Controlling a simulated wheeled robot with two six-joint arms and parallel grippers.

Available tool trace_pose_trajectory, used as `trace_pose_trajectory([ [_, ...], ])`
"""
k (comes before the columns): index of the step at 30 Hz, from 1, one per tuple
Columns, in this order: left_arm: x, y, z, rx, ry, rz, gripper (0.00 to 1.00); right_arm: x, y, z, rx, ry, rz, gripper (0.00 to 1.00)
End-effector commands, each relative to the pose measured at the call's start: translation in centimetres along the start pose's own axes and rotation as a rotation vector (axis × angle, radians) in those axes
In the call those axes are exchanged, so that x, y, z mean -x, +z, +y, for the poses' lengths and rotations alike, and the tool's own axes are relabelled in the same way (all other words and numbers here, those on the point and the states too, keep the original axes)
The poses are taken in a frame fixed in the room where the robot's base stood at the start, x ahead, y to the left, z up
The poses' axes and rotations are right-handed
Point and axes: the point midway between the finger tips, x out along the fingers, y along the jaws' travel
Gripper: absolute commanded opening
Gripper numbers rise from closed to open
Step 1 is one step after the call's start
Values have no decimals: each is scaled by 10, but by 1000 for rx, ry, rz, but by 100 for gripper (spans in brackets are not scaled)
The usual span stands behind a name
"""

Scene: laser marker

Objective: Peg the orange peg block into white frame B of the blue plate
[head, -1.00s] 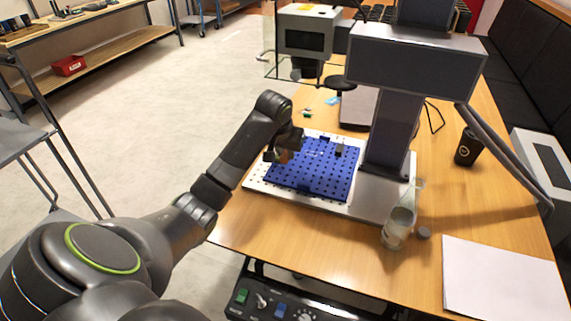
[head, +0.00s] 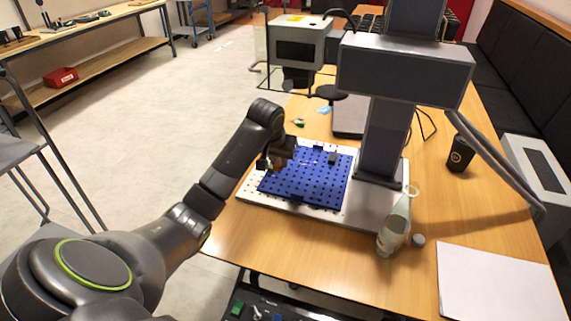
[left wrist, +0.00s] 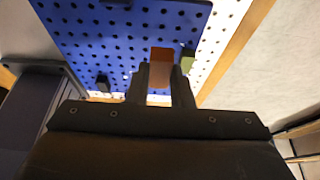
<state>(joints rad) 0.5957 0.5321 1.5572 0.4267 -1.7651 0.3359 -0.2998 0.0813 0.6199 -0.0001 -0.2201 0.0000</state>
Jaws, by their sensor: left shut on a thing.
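The blue plate (head: 305,185) with rows of dark holes lies on the white base of the laser marker; it also shows in the left wrist view (left wrist: 120,45). My left gripper (head: 273,163) is over the plate's left back part. In the left wrist view my left gripper (left wrist: 160,88) is shut on the orange peg block (left wrist: 160,58), whose end shows between the fingers. I cannot tell whether the block touches the plate. White frame B cannot be made out; a small pale mark shows left of the fingers in the wrist view. My right gripper is out of view.
A small dark block (head: 333,158) stands on the plate's right back part. The marker's column (head: 380,140) and head (head: 405,72) rise right of the plate. A glass bottle (head: 395,228) stands near the base's front right. A black cup (head: 461,153) is farther right.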

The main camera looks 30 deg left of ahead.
Motion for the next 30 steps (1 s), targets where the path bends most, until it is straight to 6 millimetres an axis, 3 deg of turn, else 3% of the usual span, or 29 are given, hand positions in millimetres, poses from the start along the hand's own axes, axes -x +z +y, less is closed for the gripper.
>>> trace_pose_trajectory([
  [4, -30, 14, 0, 2, 0, -7, 0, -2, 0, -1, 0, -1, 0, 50],
  [12, -66, 28, 0, 1, 0, -4, 0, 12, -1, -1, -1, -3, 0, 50],
  [29, -76, 33, 0, 0, -1, -2, 0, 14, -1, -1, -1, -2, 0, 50],
  [30, -76, 32, 0, 0, -1, -1, 24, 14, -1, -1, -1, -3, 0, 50],
])
